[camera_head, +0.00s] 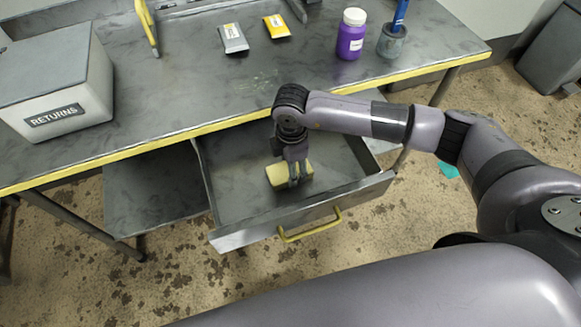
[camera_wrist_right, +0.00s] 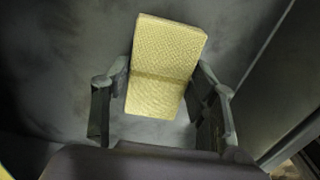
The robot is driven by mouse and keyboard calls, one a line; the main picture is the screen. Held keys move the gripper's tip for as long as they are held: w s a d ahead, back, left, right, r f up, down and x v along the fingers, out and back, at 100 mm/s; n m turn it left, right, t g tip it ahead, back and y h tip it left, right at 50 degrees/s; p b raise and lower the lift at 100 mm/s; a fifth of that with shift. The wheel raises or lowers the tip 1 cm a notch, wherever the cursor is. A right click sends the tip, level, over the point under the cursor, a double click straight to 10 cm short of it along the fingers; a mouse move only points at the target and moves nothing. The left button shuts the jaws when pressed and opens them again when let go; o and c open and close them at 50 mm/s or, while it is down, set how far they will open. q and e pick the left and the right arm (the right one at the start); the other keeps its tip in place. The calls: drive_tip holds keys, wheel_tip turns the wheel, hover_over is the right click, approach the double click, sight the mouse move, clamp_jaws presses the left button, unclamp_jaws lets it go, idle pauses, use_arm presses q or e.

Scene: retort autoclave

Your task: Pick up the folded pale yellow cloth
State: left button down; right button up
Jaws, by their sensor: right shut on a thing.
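The folded pale yellow cloth (camera_head: 277,176) is in the open drawer (camera_head: 238,206) under the workbench. In the right wrist view the cloth (camera_wrist_right: 165,58) sits between the two fingers and extends beyond them. My right gripper (camera_head: 294,180) reaches down into the drawer and is shut on the cloth; it also shows in the right wrist view (camera_wrist_right: 162,112). I cannot tell whether the cloth touches the drawer floor. The gripper hides part of the cloth in the head view. My left gripper is not in view.
The drawer has a yellow handle (camera_head: 310,226) at its front. On the workbench (camera_head: 170,95) stand a grey box marked RETURNS (camera_head: 55,80), a purple bottle (camera_head: 351,36), a grey cup (camera_head: 391,42) with a blue item, and two small packets (camera_head: 233,38). The drawer floor around the cloth is clear.

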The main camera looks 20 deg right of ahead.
wheel_tip(320, 180, up, 20)
drive_tip(key=b, duration=0.1)
idle(0.4)
drive_tip(key=o, duration=0.6)
drive_tip(key=shift+c, duration=0.2)
drive_tip(key=c, duration=0.5)
drive_tip(key=shift+c, duration=0.2)
